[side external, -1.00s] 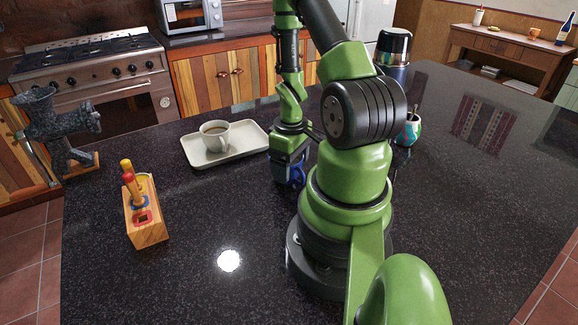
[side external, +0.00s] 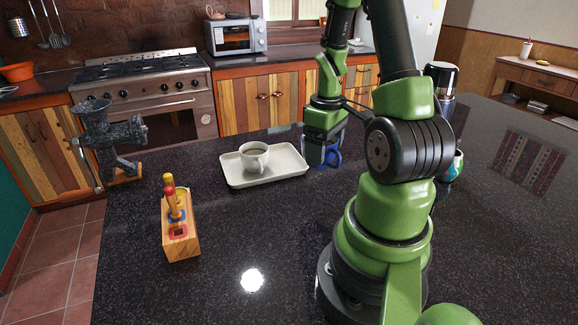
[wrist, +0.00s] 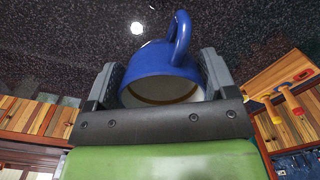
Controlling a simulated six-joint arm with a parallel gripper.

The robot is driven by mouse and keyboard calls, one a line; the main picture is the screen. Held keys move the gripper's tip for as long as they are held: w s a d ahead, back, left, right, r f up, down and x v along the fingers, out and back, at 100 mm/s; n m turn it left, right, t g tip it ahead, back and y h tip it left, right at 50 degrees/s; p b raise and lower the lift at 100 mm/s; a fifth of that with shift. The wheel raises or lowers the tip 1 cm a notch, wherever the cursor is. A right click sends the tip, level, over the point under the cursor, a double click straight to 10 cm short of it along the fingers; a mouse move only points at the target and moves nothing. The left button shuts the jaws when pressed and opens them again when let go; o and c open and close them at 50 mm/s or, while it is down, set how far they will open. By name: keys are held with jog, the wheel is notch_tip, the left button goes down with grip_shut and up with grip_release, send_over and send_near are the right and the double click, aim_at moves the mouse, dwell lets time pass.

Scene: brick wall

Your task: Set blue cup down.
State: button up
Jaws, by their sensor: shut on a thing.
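The blue cup (wrist: 160,62) is between the two fingers of my gripper (wrist: 161,75) in the wrist view. Its opening faces the gripper and its handle points away from the camera side. In the side external view the blue cup (side external: 334,158) shows partly, with its handle at the right, below my gripper (side external: 322,146). The fingers hide much of it. The cup is just right of the tray's right end in the picture. I cannot tell whether it touches the dark countertop.
A pale tray (side external: 290,172) holds a white coffee cup (side external: 254,157). A wooden tool block (side external: 180,235) and a metal grinder (side external: 108,135) are at the left. A painted cup (side external: 458,165) and a flask (side external: 441,85) stand right. The front countertop (side external: 240,240) is mostly clear.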

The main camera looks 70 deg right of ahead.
jog(key=w+d+n, duration=0.6)
jog(key=w+d, duration=0.3)
jog(key=w, duration=0.2)
send_over(289, 168)
notch_tip(289, 168, down, 9)
jog(key=shift+a+f, duration=0.1)
jog(key=shift+f, duration=0.05)
jog(key=shift+f, duration=0.1)
